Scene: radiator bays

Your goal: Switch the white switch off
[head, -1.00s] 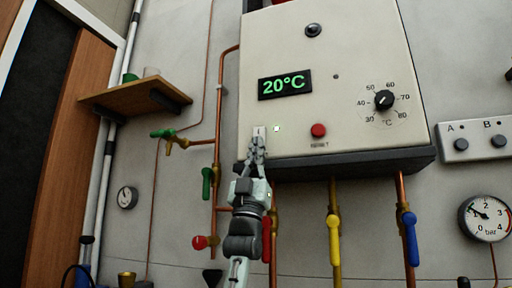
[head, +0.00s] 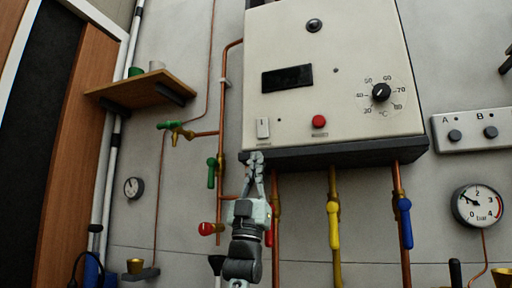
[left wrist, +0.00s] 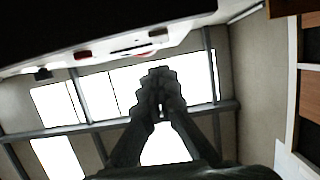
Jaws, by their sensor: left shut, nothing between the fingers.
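The white switch (head: 263,128) is at the lower left of the cream boiler's front (head: 330,60) in the head view. The display (head: 287,78) above it is dark, and no green light shows beside the switch. My left gripper (head: 254,157) is shut and empty, just below the switch and apart from it, near the boiler's dark bottom edge. In the left wrist view the shut fingers (left wrist: 158,75) point up toward the boiler's underside. My right gripper is not in view.
A red button (head: 319,121) and a temperature dial (head: 381,92) are right of the switch. Pipes with yellow (head: 334,228), blue (head: 406,228) and green (head: 211,172) valve handles run below and beside the boiler. A wooden shelf (head: 140,91) juts out at the left.

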